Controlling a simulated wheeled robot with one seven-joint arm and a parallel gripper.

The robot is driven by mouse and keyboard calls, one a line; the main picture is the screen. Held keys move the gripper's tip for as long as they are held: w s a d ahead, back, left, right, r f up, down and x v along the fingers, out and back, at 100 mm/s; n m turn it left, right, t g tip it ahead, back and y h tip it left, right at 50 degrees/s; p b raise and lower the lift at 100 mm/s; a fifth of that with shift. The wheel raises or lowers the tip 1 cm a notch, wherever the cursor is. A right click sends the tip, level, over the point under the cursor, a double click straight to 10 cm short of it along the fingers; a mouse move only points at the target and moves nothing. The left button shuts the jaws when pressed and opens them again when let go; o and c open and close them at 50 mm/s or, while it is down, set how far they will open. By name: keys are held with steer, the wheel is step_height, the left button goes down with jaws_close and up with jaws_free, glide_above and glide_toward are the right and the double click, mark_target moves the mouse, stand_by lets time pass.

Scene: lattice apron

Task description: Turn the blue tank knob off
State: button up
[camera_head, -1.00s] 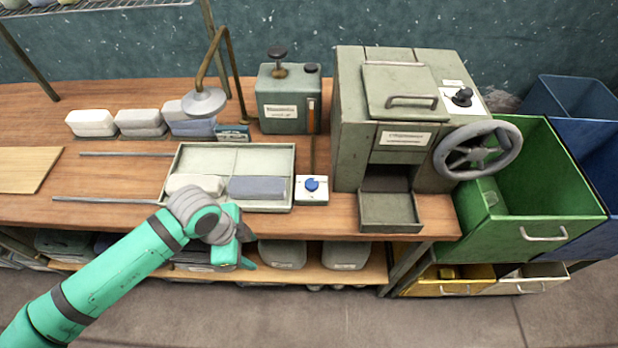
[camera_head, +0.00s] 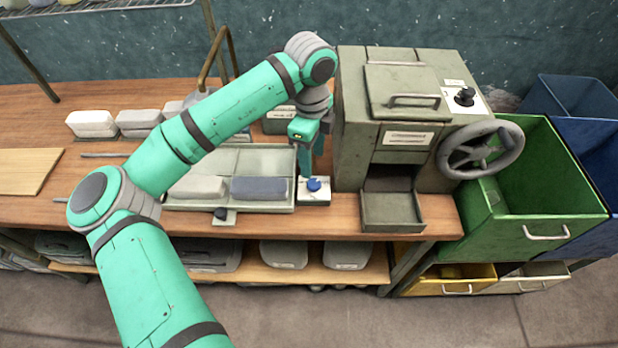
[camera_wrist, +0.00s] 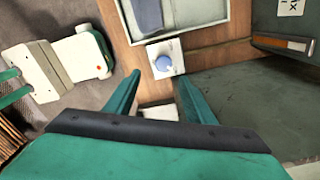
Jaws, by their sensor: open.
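The blue knob (camera_head: 314,184) sits on a small white box at the bench's front, between the pale tray and the grey-green machine. It also shows in the wrist view (camera_wrist: 164,64); its on or off setting cannot be read. My gripper (camera_head: 309,170) points down just above and behind the knob, with its fingers apart. In the wrist view the knob appears just beyond the gap between my fingertips (camera_wrist: 159,76). No grip on the knob shows. The grey-green tank (camera_head: 277,126) behind is mostly hidden by my arm; its orange gauge (camera_wrist: 297,46) shows in the wrist view.
The tray (camera_head: 270,207) with grey blocks lies left of the knob. The machine (camera_head: 355,150) stands close on the right, with an open drawer (camera_head: 391,225) and handwheel (camera_head: 480,149). Green (camera_head: 545,230) and blue bins stand further right. Floor in front is clear.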

mark_target(314, 183)
steer(key=f, duration=1)
steer(key=shift+w+d+f, duration=0.1)
steer(key=shift+w+d, duration=0.2)
steer(key=shift+w, duration=0.05)
steer(key=c, duration=1)
